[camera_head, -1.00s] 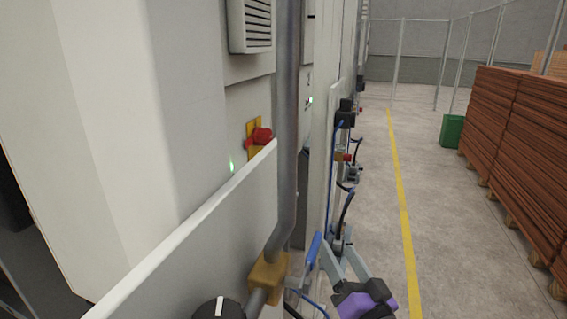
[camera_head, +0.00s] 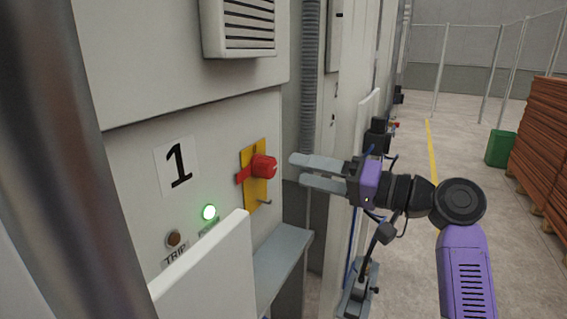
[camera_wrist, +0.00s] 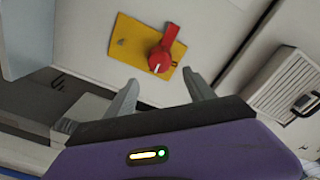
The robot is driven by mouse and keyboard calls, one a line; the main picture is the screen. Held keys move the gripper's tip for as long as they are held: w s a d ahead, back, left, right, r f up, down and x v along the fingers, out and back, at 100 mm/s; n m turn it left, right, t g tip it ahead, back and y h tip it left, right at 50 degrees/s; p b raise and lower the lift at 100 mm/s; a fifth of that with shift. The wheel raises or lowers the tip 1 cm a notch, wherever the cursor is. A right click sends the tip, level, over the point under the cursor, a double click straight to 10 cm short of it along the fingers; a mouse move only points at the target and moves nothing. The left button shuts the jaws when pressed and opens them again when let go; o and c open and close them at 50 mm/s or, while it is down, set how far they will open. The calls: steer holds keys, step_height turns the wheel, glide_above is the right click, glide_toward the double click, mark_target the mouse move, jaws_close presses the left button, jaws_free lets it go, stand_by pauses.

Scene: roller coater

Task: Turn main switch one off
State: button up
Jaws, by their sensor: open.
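The main switch is a red rotary handle (camera_head: 262,167) on a yellow plate (camera_head: 252,152), set in a pale panel beside a label with a black "1" (camera_head: 178,165). A green light (camera_head: 209,212) is lit below left of it. My gripper (camera_head: 295,171) is open and empty, just right of the handle and apart from it, fingers pointing at it. In the wrist view the red handle (camera_wrist: 163,52) lies beyond and between the open fingertips (camera_wrist: 165,88), its long end pointing up and slightly right, with a white mark on its round hub.
A brown button marked TRIP (camera_head: 174,240) sits left of the green light. A white panel edge (camera_head: 215,265) and a grey ledge (camera_head: 283,255) stand below the switch. A vent (camera_head: 240,28) is above. Open floor lies to the right by the stacked brown boards (camera_head: 540,150).

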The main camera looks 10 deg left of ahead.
mark_target(273, 169)
steer(key=shift+s+f+p+x, duration=0.1)
steer(key=shift+s+p+x, duration=0.05)
steer(key=shift+x, duration=1.15)
steer(key=shift+s+f+p+x, duration=0.1)
steer(key=shift+p+x, duration=0.1)
steer(key=shift+x, duration=1.1)
steer(key=shift+s+f+p+x, duration=0.1)
steer(key=shift+s+p+x, duration=0.05)
steer(key=shift+x, duration=1.15)
steer(key=shift+a, duration=0.15)
jaws_close()
